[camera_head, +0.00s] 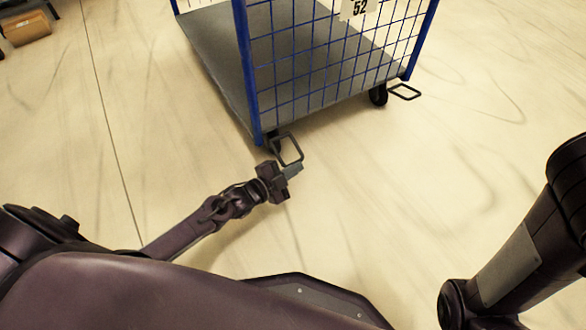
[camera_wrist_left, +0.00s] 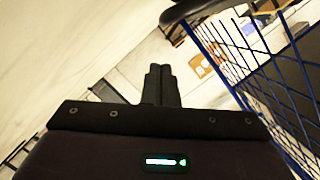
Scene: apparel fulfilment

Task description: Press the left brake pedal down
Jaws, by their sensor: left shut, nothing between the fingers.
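The left brake pedal (camera_head: 289,150) is a dark open metal loop at the near corner of the blue cart (camera_head: 248,80), beside its caster. My left gripper (camera_head: 294,170) is at the pedal, its fingertips overlapping the loop's lower end in the head view. I cannot tell whether they touch. In the left wrist view the gripper's fingers (camera_wrist_left: 160,84) are together with nothing between them, and the cart's blue mesh side (camera_wrist_left: 262,90) is at the right. My right gripper is out of view; only part of my right arm shows.
A second pedal (camera_head: 404,91) sticks out by the caster (camera_head: 378,95) at the cart's right corner. A sign reading 52 (camera_head: 359,8) hangs on the mesh. A cardboard box (camera_head: 27,28) lies at the far left. The pale floor around the cart is clear.

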